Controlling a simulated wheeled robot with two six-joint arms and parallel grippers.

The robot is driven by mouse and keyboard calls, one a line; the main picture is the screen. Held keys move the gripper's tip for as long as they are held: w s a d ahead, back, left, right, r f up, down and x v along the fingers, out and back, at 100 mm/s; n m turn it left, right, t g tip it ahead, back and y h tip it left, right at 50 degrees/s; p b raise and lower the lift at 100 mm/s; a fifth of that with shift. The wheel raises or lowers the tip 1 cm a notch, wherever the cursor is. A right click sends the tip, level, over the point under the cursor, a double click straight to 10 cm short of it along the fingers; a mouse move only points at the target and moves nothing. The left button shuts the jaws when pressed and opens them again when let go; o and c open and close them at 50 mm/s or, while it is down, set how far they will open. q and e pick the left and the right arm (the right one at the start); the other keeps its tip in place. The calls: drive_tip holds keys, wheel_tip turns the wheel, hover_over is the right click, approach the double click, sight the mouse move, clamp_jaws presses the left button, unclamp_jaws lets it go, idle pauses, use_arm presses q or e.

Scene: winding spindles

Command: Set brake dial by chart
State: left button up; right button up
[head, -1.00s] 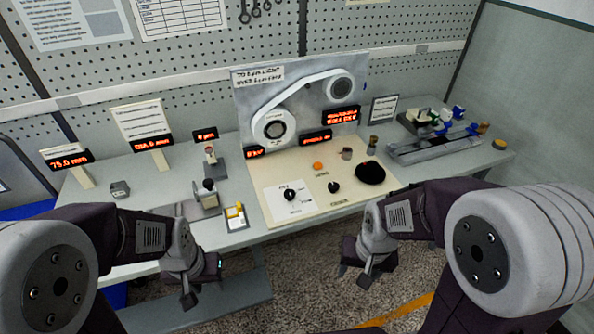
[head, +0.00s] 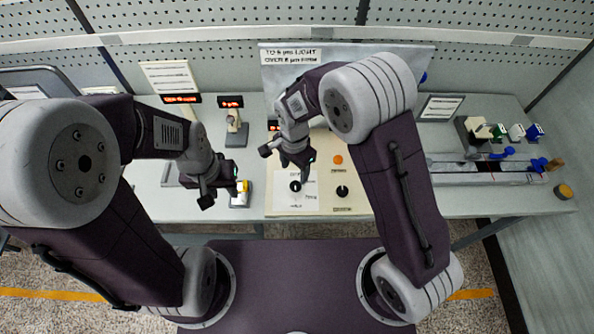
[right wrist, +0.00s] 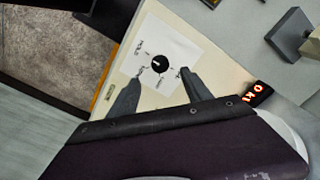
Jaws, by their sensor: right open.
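The dial is a black knob (head: 295,186) with a white pointer mark, on a white printed card (head: 296,203) at the front left of the cream panel. In the right wrist view the knob (right wrist: 160,63) lies between the tips of my open right gripper (right wrist: 160,74), apart from both fingers. In the head view my right gripper (head: 287,164) is above and just behind the knob. My left gripper (head: 224,194) looks open and empty near the yellow-topped block. A printed sheet (head: 168,76) stands at the back left; its text is too small to read.
A second black knob (head: 342,192) and an orange button (head: 338,160) are on the panel, right of the dial. A metal rail (head: 490,170) with coloured parts lies at the right. A yellow-topped block (head: 241,194) is left of the panel. My right arm hides much of the upright board.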

sight(296, 185)
drive_tip(key=f, duration=0.4)
drive_tip(key=f+p, duration=0.1)
drive_tip(key=f, duration=0.1)
drive_tip(key=shift+w+d+f, duration=0.25)
drive_tip(key=shift+w+d, duration=0.05)
drive_tip(key=shift+d, duration=0.1)
drive_tip(key=shift+s+a+f, duration=0.15)
drive_tip(key=shift+f, duration=0.4)
drive_tip(key=shift+s+a+f, duration=0.1)
drive_tip(key=shift+a+f, duration=0.05)
drive_tip(key=shift+f, duration=0.35)
drive_tip(key=shift+s+a+f, duration=0.1)
drive_tip(key=shift+f, duration=0.2)
drive_tip(key=shift+w+d, duration=0.2)
drive_tip(key=shift+c, duration=0.3)
clamp_jaws()
use_arm(q)
drive_tip(key=shift+w+d+r, duration=0.15)
drive_tip(key=shift+d+r, duration=0.05)
drive_tip(key=shift+r, duration=0.55)
